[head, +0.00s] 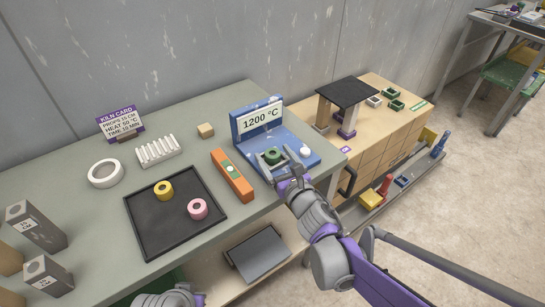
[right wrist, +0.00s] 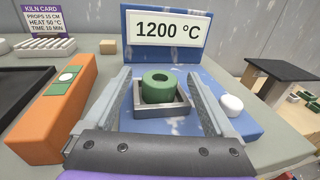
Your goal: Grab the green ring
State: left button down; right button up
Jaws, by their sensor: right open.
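The green ring (head: 273,156) sits in a small grey square tray on the blue stand (head: 300,140) with the 1200 °C sign. In the right wrist view the ring (right wrist: 158,88) stands with its hole upward inside the grey tray (right wrist: 163,109). My right gripper (head: 278,173) is open and empty, close in front of the ring. In the right wrist view its fingers (right wrist: 164,105) reach forward on either side of the tray. A grey part of my left arm shows at the bottom edge of the head view; its jaws cannot be made out.
A white knob (right wrist: 232,105) is on the stand, right of the right finger. An orange block (head: 232,176) stands left of it. A black tray (head: 160,235) holds a yellow ring (head: 163,190) and a pink ring (head: 198,209). A wooden cabinet (head: 375,140) is to the right.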

grip_shut()
dwell(0.4)
jog(key=shift+r, duration=0.1)
